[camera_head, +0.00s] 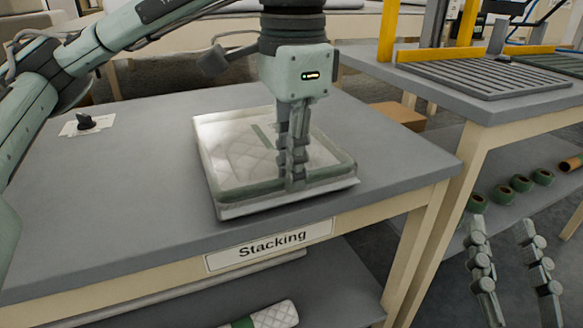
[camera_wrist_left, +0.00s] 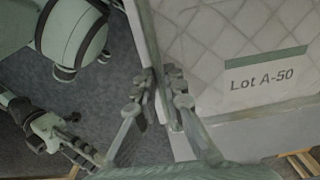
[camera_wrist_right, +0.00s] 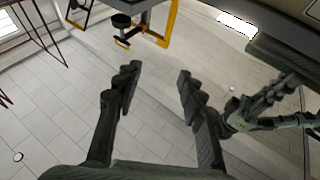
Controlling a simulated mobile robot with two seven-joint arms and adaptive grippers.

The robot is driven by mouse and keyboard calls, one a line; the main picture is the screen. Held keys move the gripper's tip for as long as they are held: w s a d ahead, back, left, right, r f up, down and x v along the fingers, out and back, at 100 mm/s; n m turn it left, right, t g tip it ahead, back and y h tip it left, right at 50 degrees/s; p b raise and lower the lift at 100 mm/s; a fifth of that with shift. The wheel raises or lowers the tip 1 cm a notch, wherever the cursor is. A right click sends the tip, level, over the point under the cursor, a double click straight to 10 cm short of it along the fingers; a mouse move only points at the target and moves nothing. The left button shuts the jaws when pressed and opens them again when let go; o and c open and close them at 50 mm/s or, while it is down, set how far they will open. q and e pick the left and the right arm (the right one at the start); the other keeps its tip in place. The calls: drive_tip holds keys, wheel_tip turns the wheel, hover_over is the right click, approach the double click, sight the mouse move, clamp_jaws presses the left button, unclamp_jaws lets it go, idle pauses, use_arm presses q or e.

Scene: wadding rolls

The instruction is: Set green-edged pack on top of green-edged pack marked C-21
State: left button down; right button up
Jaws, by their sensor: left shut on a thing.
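A white quilted pack with a green edge (camera_head: 235,188) lies flat on the table labelled Stacking. In the left wrist view the held pack (camera_wrist_left: 215,40) carries a green strip and the words Lot A-50. My left gripper (camera_head: 293,183) points down and is shut on the pack's near edge; its fingers also show in the left wrist view (camera_wrist_left: 166,88). A pale layer (camera_head: 285,203) shows just under the green edge; I cannot tell whether it is another pack. No C-21 mark is readable. My right gripper (camera_head: 504,226) is open and empty, low beside the table.
A second table with a slatted grey mat (camera_head: 485,78) and yellow rails is at right. Green rolls (camera_head: 521,183) lie on its lower shelf.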

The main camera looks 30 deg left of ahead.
use_arm(q)
drive_tip(key=shift+f, duration=0.15)
drive_tip(key=c, duration=2.1)
unclamp_jaws()
drive_tip(key=o, duration=0.5)
